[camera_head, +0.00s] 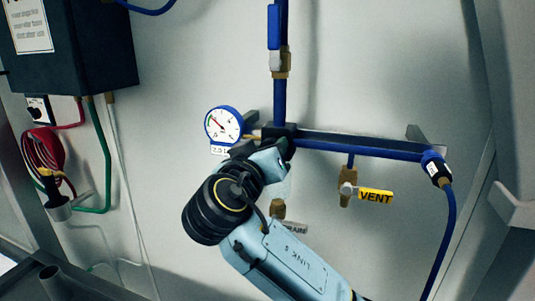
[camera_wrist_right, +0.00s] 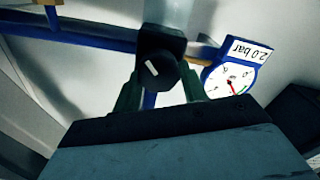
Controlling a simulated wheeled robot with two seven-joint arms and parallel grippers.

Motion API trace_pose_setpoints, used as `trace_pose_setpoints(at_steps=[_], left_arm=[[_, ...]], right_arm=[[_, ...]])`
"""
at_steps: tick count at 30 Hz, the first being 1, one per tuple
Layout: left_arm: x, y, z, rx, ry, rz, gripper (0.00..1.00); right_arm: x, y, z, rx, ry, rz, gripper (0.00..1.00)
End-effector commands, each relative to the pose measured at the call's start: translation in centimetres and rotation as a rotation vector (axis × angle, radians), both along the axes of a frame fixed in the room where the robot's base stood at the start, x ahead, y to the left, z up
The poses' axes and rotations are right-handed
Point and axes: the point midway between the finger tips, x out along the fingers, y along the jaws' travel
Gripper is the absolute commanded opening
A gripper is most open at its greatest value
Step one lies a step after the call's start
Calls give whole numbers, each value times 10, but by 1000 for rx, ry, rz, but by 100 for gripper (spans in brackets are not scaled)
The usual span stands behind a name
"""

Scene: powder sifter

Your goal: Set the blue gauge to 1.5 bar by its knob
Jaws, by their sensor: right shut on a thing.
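The blue-rimmed gauge (camera_head: 223,125) is on the wall panel, left of the blue pipes; it also shows upside down in the right wrist view (camera_wrist_right: 236,78). Its tag (camera_wrist_right: 247,50) reads 2.0 bar there; the tag is partly covered in the head view. The dial has a red needle and a green band, too small to read exactly. The black knob (camera_wrist_right: 157,72) with a white mark sits between the two fingers of my right gripper (camera_wrist_right: 161,86), which is shut on it. In the head view my right wrist hides the knob. My left gripper is not in view.
A blue pipe (camera_head: 360,151) runs right, with a brass valve and yellow VENT tag (camera_head: 376,195) below it. Another brass valve (camera_head: 278,209) is partly hidden behind my arm. A dark box (camera_head: 75,45) and coiled red hose (camera_head: 44,160) are at left.

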Motion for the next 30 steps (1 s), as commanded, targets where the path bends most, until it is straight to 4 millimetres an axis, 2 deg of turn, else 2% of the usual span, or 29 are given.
trace_pose_setpoints(at_steps=[12,30], left_arm=[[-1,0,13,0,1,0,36],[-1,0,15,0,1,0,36]], right_arm=[[0,2,0,-235,79,0,20],[0,2,-1,-291,96,0,20]])
